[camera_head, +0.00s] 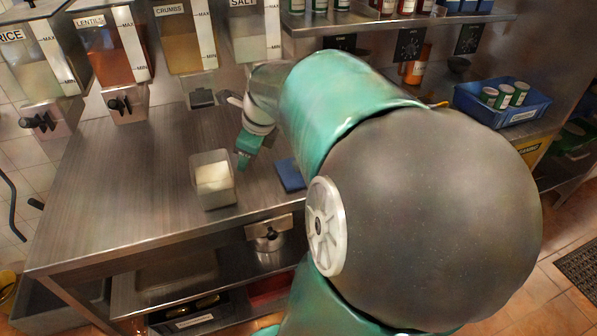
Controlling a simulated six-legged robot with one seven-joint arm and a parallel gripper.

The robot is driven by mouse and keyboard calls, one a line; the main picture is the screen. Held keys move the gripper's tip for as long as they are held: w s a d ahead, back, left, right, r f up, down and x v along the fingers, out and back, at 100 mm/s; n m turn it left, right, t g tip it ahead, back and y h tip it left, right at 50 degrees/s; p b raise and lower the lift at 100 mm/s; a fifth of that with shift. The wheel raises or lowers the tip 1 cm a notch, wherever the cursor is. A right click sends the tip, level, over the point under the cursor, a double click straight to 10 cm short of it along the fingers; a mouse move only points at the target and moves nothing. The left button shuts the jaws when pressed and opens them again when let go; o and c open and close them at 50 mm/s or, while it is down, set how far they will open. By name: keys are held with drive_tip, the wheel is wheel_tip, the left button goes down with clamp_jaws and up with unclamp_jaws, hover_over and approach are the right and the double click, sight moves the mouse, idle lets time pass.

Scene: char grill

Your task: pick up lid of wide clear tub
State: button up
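A clear tub (212,192) with pale contents stands upright on the steel counter, left of my gripper. I cannot make out a lid on it. A flat blue square (290,175) lies on the counter to the right of the tub, partly behind my arm; I cannot tell whether it is a lid. My gripper (245,152) points down over the counter, close to the right of the tub's far edge and apart from the blue square. Its green fingertip shows, but the gap between the fingers does not. I see nothing held in it.
Labelled dispensers, such as lentils (115,48) and crumbs (183,38), hang along the back above the steel counter (120,200). A blue crate (503,108) with several cans stands at the right. The counter's left part is clear. My arm hides much of the right side.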

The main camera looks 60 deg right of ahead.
drive_tip(key=s+d+m+g+h, duration=0.1)
drive_tip(key=s+d+m+h, duration=0.1)
drive_tip(key=s+d+m, duration=0.85)
drive_tip(key=shift+m, duration=0.55)
drive_tip(key=x, duration=0.6)
drive_tip(key=w+d+x, duration=0.1)
drive_tip(key=x, duration=0.3)
drive_tip(key=shift+r, duration=0.35)
drive_tip(key=x, duration=0.5)
drive_tip(key=shift+c, duration=0.3)
drive_tip(key=c, duration=1)
